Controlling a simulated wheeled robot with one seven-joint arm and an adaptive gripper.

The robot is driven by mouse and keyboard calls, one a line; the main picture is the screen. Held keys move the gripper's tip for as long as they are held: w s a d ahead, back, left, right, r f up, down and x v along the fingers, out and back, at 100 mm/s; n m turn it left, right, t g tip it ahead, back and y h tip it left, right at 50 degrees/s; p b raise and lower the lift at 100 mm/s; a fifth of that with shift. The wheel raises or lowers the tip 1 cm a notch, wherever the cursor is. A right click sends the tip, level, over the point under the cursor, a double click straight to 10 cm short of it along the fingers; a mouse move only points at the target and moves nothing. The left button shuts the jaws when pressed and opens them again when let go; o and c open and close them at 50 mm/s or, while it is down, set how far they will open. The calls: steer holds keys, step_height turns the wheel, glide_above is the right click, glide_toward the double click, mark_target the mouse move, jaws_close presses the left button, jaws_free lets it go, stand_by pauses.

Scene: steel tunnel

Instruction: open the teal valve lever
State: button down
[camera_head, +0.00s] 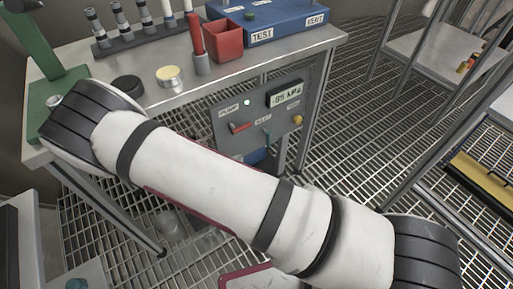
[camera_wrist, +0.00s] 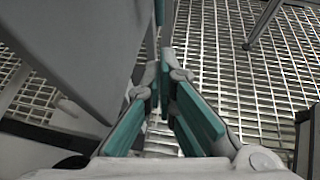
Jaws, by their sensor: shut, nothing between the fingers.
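The teal valve lever (camera_head: 266,138) is a small, thin handle pointing down on the grey control panel (camera_head: 226,132), below a white label. My gripper (camera_wrist: 167,74) shows only in the wrist view; my arm blocks it in the head view. Its teal-padded fingers come together at the tips with nothing between them. A narrow teal strip (camera_wrist: 159,13) stands just beyond the fingertips, beside a grey surface. It looks like the lever, but I cannot tell for sure, nor whether the fingers touch it.
The bench (camera_head: 185,96) above holds a blue box (camera_head: 275,22) and a red bin (camera_head: 222,42). Open grating floor (camera_head: 350,120) lies to the right.

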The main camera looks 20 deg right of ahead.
steer(key=shift+w+a+f, duration=0.1)
steer(key=shift+w+f, duration=0.05)
steer(key=shift+f, duration=0.35)
steer(key=r+b+x, duration=0.2)
steer(key=b+x, duration=0.2)
steer(key=x, duration=0.9)
steer(key=shift+w+d, duration=0.45)
steer(key=shift+d, duration=0.1)
